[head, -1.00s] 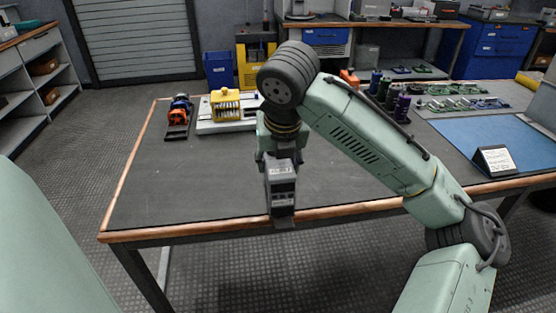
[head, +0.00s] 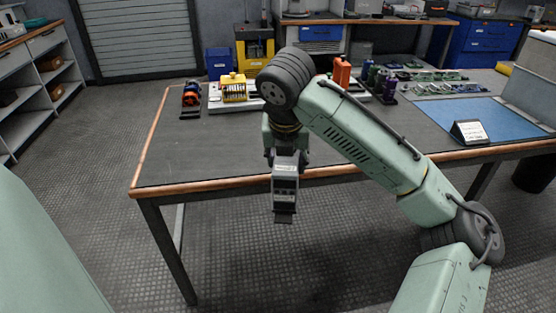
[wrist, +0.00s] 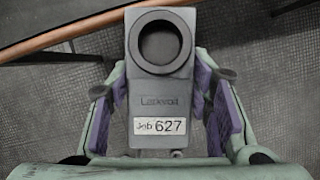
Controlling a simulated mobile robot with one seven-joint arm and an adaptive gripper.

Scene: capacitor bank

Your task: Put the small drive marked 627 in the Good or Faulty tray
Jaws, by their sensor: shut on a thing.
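The small drive (wrist: 158,108) is a grey unit with a round ring at its far end and a white label reading "Job 627" in the wrist view. My gripper (wrist: 160,112) is shut on it, with a finger pad against each side. In the head view the drive (head: 285,192) hangs below my gripper (head: 286,165), in front of the table's wooden front edge and over the floor. No tray marked Good or Faulty can be made out in these frames.
The dark table (head: 215,150) stands behind the drive. On it are an orange and black device (head: 191,96), a yellow unit on a pale base (head: 234,90), several bottles, circuit boards, a blue mat (head: 480,122) and a sign (head: 469,132). Open floor lies in front.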

